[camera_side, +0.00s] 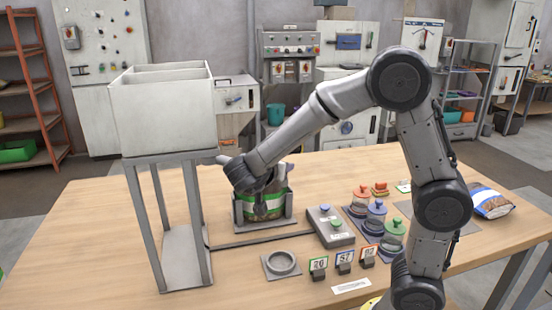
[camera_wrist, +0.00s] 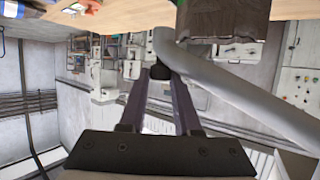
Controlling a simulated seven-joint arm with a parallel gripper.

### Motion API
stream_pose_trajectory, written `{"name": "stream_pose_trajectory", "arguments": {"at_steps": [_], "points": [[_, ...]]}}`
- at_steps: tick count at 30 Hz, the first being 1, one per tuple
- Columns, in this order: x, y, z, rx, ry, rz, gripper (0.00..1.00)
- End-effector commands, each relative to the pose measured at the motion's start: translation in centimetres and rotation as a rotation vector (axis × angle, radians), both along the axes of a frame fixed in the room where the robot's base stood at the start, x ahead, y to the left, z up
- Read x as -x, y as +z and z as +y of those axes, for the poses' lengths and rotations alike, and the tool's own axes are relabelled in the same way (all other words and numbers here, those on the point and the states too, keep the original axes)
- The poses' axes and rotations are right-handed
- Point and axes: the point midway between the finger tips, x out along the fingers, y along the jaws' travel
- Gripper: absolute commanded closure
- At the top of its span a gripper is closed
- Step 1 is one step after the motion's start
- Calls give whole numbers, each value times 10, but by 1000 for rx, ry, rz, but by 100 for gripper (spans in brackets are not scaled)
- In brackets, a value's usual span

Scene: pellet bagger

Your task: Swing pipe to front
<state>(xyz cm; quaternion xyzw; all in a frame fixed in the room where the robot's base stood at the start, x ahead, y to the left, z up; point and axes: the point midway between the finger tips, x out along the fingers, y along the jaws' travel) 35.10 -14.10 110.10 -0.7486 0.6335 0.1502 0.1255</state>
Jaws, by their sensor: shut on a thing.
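The grey pipe (camera_wrist: 250,100) shows large in the wrist view. It runs from a bend near the top centre down to the right edge. My gripper (camera_wrist: 160,78) is shut on the dark knob (camera_wrist: 160,72) at the pipe's bent end. In the side view my wrist is just right of the white hopper (camera_side: 165,110) on its grey stand. There the fingers and most of the pipe are hidden; a short grey piece (camera_side: 222,158) shows at the wrist's left. A green-and-white bag (camera_side: 263,205) stands in a metal holder (camera_side: 240,221) below my wrist, its upper part partly covered.
A control box (camera_side: 331,226) with blue and green knobs stands right of the bag holder. Jars with red, blue and green lids (camera_side: 376,218), number tags (camera_side: 343,262) and a round dish (camera_side: 282,264) are nearby. A filled bag (camera_side: 489,203) lies far right. The front left table is clear.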

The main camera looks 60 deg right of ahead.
Motion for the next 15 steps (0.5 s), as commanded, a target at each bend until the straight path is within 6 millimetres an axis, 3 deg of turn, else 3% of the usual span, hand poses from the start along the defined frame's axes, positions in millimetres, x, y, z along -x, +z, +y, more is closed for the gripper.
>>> {"name": "stream_pose_trajectory", "arguments": {"at_steps": [15], "points": [[30, 1, 66, 3, -424, -3, 100]]}}
